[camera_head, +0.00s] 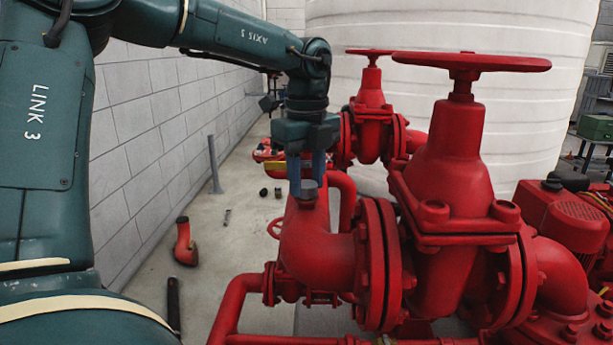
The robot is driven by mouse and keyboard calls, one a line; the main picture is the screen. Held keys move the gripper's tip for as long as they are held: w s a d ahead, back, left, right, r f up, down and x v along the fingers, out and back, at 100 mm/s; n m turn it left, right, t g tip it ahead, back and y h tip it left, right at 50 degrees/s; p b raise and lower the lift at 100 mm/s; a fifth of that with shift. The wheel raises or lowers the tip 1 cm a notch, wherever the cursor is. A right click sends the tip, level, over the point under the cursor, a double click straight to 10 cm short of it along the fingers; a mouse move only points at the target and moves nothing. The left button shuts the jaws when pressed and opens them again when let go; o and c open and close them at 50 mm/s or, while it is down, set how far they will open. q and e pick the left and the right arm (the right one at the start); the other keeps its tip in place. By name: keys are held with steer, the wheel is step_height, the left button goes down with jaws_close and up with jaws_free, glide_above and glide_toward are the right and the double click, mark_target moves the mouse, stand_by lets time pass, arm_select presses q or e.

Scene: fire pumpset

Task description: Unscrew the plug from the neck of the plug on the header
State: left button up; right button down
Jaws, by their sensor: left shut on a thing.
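The grey plug (308,187) sits at the top of the red header (318,245), over its neck. My left gripper (306,184) comes down from above, with its bluish fingers on either side of the plug and shut on it. The plug's lower part meets the neck; I cannot tell how far it is threaded in. My right gripper is not in view.
A large red gate valve (455,160) with a handwheel (470,62) stands right of the header. A smaller valve (371,110) stands behind. A grey block wall (135,150) runs along the left. A loose red elbow (185,243) lies on the floor.

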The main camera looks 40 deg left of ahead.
arm_select(q)
steer(key=shift+r+p, duration=2)
steer(key=shift+r, duration=0.5)
